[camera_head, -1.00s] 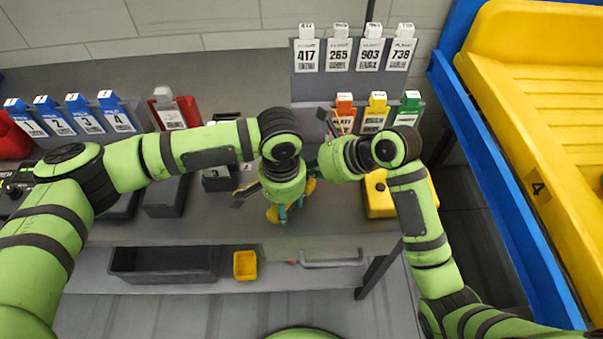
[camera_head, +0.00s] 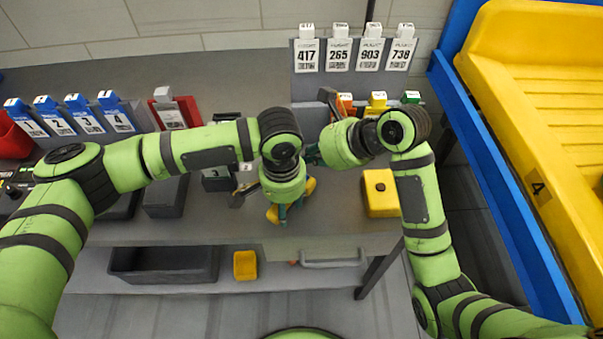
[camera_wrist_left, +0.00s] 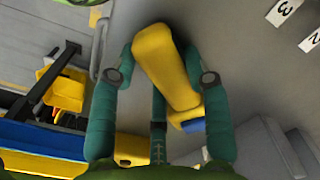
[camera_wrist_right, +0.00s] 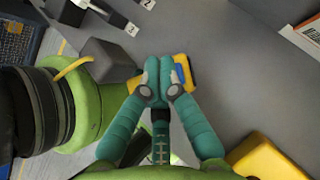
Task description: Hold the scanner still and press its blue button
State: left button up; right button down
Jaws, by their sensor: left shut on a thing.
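The yellow scanner (camera_wrist_left: 165,65) is between the two teal fingers of my left gripper (camera_wrist_left: 160,68), which is shut on it. In the head view only yellow bits of the scanner (camera_head: 310,186) show around my left gripper (camera_head: 283,215), above the bench. A blue part (camera_wrist_left: 190,124) shows at the scanner's lower end in the left wrist view. In the right wrist view my right gripper (camera_wrist_right: 165,72) has its fingertips together, in front of the scanner (camera_wrist_right: 190,73). They partly hide the blue part. I cannot tell whether they touch it. My right gripper (camera_head: 312,155) is mostly hidden in the head view.
A yellow box (camera_head: 380,193) stands on the grey bench (camera_head: 335,215) to the right. Racks of numbered tags (camera_head: 350,60) stand at the back. A dark bin (camera_head: 165,265) and a small yellow bin (camera_head: 245,265) sit below. A blue-edged yellow conveyor (camera_head: 540,130) is at right.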

jog(key=shift+r, duration=1.15)
pick_arm(q)
jog(key=o, duration=1.4)
jog(key=shift+r, duration=0.1)
